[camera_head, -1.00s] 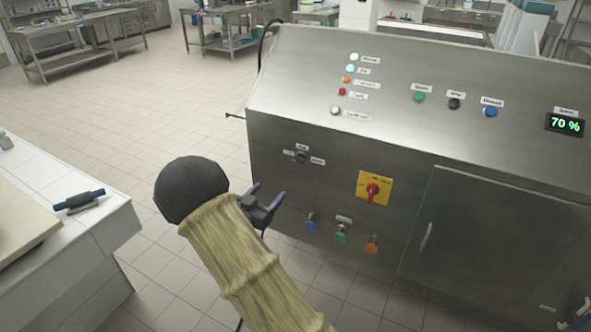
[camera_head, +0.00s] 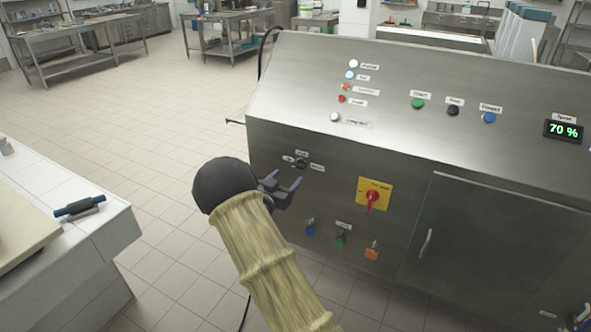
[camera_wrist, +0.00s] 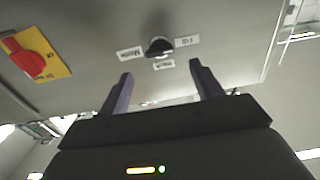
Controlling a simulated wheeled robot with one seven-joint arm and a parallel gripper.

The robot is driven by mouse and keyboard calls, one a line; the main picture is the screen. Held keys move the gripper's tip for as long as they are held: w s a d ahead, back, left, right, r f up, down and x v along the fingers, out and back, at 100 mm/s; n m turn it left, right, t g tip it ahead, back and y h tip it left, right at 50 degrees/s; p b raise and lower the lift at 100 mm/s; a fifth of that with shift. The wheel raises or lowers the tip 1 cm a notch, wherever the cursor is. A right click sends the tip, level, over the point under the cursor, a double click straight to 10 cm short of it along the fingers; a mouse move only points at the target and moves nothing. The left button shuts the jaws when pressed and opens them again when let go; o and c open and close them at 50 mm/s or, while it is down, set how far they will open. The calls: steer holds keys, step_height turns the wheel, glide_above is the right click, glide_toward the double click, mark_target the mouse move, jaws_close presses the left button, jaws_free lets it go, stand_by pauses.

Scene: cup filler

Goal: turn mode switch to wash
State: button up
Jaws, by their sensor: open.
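The mode switch is a small black knob (camera_head: 300,163) on the front of the steel machine, with small labels around it. In the wrist view the knob (camera_wrist: 159,47) is at top centre, with a label on each side and one below it in the picture. The label at its left there seems to read Wash. My gripper (camera_head: 285,183) is open and empty, close to the knob and a little below left of it in the head view. In the wrist view its two fingers (camera_wrist: 158,76) point toward the knob, which lies between and beyond the tips, apparently untouched.
A red rotary switch on a yellow plate (camera_head: 373,195) is to the right of the knob, and it also shows in the wrist view (camera_wrist: 34,58). Blue, green and orange fittings (camera_head: 340,240) sit below. A white counter (camera_head: 107,225) stands at left. Tiled floor lies between.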

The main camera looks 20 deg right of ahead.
mark_target(297, 167)
steer(key=x, duration=0.6)
steer(key=shift+w+d, duration=0.15)
steer(key=shift+d, duration=0.1)
steer(key=shift+c, duration=0.4)
steer(key=c, duration=0.9)
